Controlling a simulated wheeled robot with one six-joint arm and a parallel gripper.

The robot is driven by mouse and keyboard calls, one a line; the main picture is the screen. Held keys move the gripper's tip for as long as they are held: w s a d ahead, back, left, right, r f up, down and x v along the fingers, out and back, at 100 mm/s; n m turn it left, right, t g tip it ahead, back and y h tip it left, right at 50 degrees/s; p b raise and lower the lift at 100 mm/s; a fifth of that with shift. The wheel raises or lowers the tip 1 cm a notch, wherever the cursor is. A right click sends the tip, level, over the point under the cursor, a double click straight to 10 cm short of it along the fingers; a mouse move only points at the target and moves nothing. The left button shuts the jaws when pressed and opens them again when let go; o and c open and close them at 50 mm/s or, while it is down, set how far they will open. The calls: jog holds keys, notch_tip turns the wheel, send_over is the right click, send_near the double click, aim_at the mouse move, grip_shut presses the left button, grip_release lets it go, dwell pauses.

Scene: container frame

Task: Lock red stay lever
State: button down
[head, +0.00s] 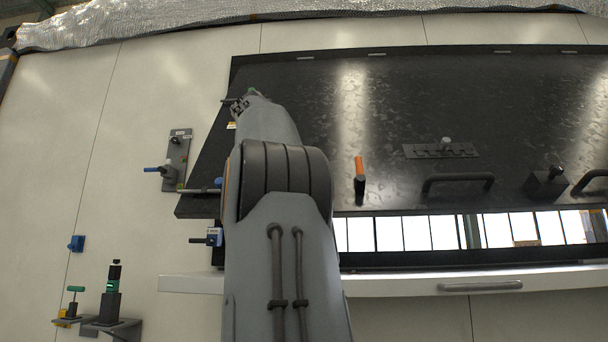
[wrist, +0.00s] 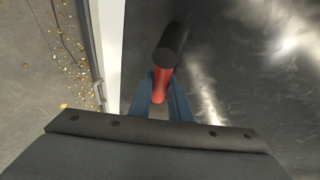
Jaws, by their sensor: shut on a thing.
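The red stay lever (wrist: 160,86) shows in the wrist view as a red round bar with a thick black end (wrist: 171,45). My gripper (wrist: 164,92) has its two blue fingers on either side of the red part and is shut on it. The black end sticks out beyond the fingers. In the head view my arm reaches up over the left part of a dark hatch panel (head: 310,110). I cannot make out the red lever there. The lever's base and any catch are hidden.
The panel carries an orange-and-black handle (head: 360,172), a slotted plate (head: 440,150) and a black grab handle (head: 457,183). Left of it, a blue-handled latch (head: 168,171) sits on the white wall. A lit window strip (head: 430,233) and a white ledge (head: 400,283) lie below.

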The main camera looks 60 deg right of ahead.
jog(key=shift+s+a+f+m+y+p, duration=0.15)
jog(key=shift+f+m+y, duration=0.1)
jog(key=shift+m, duration=0.15)
jog(key=shift+s+f+m+y+p, duration=0.15)
jog(key=shift+m+y, duration=0.1)
jog(key=shift+m, duration=0.15)
jog(key=shift+w+f, duration=0.1)
jog(key=shift+w, duration=0.05)
jog(key=c, duration=1.6)
grip_release()
jog(key=shift+c, duration=0.2)
jog(key=shift+a, duration=0.1)
jog(key=p+v, duration=0.1)
jog(key=v, duration=0.6)
jog(key=shift+a+r+p, duration=0.25)
jog(key=shift+p, duration=0.05)
